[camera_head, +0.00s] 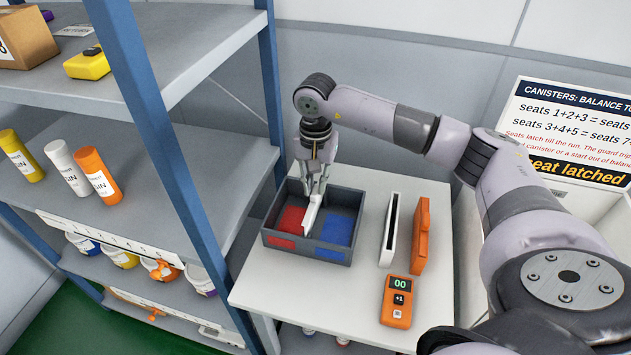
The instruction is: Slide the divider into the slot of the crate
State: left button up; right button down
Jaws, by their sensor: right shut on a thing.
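The grey crate (345,254) stands on the white table, with a red floor on its left and a blue floor on its right. My right gripper (317,196) points down over the crate and is shut on the white divider (311,217). The divider is upright along the line between the red and blue halves, its lower part inside the crate walls. I cannot tell how deep it sits in the slot; the slot itself is hidden. My left gripper is not in view.
Right of the crate are a white holder with a dark slot (390,245), an orange upright panel (421,238) and an orange counter (397,302) reading 00. A shelf rack (155,145) with blue posts stands close on the left. The table's front left (280,297) is clear.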

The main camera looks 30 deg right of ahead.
aim_at(315, 189)
jog(key=shift+f+b, duration=1.65)
jog(key=shift+f, duration=0.45)
jog(key=c, duration=1.5)
grip_release()
jog(key=shift+r, duration=0.1)
jog(key=shift+r, duration=0.2)
notch_tip(315, 189, up, 12)
jog(key=shift+f, duration=0.2)
jog(key=shift+f, duration=0.1)
